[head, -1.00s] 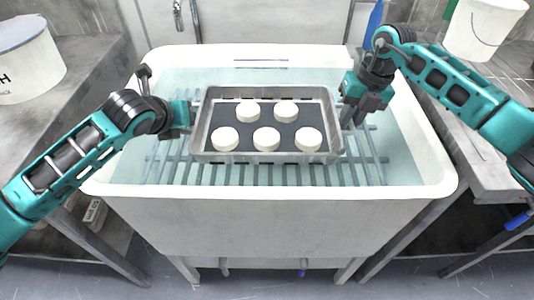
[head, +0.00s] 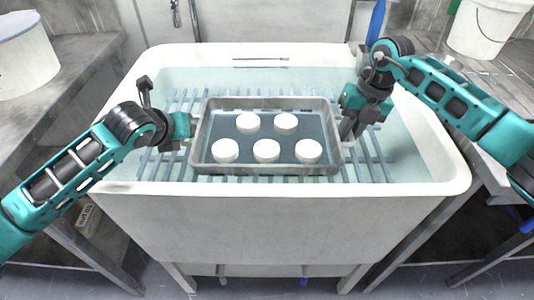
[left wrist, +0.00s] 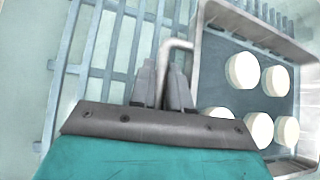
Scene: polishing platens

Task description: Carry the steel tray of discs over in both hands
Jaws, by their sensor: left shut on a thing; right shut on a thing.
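The steel tray (head: 268,170) is a shallow grey rectangle over the slatted rack in a white basin. Several round white discs (head: 265,150) lie flat in it, in two rows. The tray looks roughly level; whether it touches the slats I cannot tell. My left gripper (head: 193,128) is shut at the tray's left end. In the left wrist view its fingers (left wrist: 163,88) close on a bent grey handle (left wrist: 176,44) on the tray's side. My right gripper (head: 347,134) is shut at the tray's right end; its fingertips' hold is partly hidden.
The white basin (head: 270,190) surrounds the tray, with its front wall close to the tray's near edge. The slatted rack (head: 375,165) shows around the tray. A white tub (head: 25,60) stands on the left bench and a white bucket (head: 485,28) on the right bench.

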